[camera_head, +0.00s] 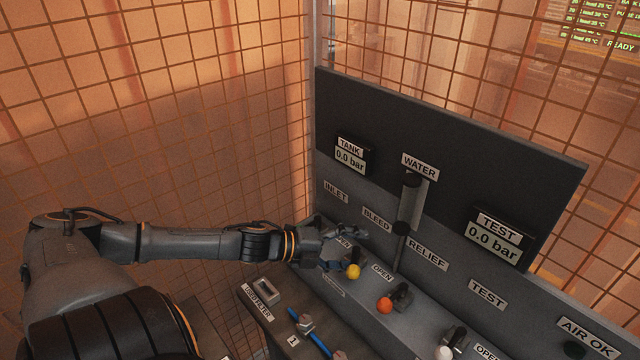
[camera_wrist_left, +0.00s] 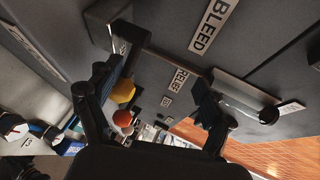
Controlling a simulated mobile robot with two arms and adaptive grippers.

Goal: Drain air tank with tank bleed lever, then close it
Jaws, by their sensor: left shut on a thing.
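The TANK readout (camera_head: 350,160) on the dark panel shows 0.0 bar. The tank bleed lever has a yellow knob (camera_head: 353,271) and stands below the BLEED label (camera_head: 377,219). My left gripper (camera_head: 346,250) is at this lever and shut on it; its fingers cover the lever's upper part. In the left wrist view the yellow knob (camera_wrist_left: 123,91) shows by the left finger, and the BLEED label (camera_wrist_left: 213,26) is above. The lever's exact angle is hidden. My right gripper is not in view.
An orange-knobbed lever (camera_head: 384,305) is close on the right, below the RELIEF label (camera_head: 427,256). A white-knobbed lever (camera_head: 443,352) is farther right. The WATER tube (camera_head: 410,203) rises behind the gripper. Wire mesh (camera_head: 190,120) closes the back.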

